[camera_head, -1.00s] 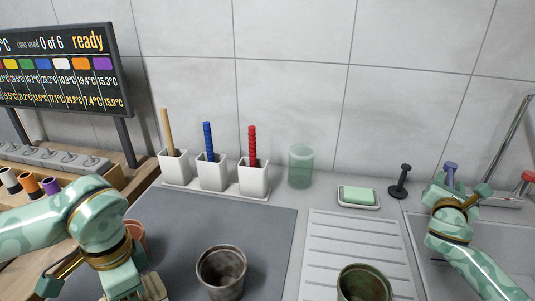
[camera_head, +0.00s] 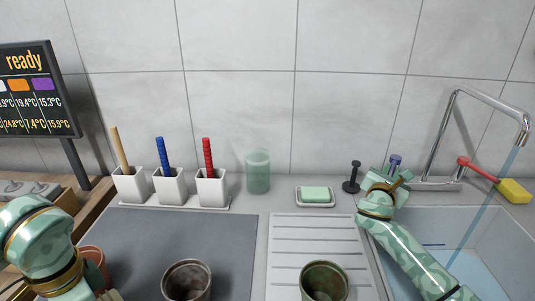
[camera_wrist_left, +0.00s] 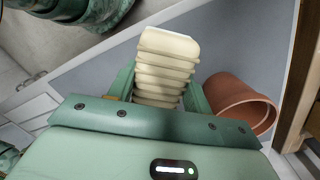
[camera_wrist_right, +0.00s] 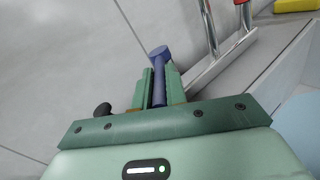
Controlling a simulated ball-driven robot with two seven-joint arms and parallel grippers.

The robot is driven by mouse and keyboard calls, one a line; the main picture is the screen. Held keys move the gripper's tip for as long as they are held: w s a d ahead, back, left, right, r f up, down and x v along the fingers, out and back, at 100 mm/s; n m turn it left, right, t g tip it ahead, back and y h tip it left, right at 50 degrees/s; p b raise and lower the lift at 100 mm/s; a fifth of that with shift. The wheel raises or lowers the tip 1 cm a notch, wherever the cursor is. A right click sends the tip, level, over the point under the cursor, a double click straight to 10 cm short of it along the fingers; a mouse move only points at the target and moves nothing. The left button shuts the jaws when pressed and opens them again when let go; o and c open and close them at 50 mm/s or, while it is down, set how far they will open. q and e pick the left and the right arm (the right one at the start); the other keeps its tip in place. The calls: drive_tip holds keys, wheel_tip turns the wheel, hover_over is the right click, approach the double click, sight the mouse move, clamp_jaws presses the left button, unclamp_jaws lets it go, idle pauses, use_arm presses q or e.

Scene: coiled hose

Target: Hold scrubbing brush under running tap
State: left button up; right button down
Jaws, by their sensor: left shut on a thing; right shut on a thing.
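A chrome tap (camera_head: 455,105) arches over the sink at the right, and a thin blue stream of water (camera_head: 487,207) falls from its spout into the basin. In the head view the left gripper is mostly below the frame, far left of the water.
A terracotta pot (camera_wrist_left: 243,102) is beside my left gripper. A yellow sponge (camera_head: 514,190) lies right of the red lever (camera_head: 478,169).

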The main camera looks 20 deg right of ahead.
drive_tip(key=shift+w, duration=0.1)
drive_tip(key=c, duration=1.4)
unclamp_jaws()
drive_tip(key=shift+c, duration=0.2)
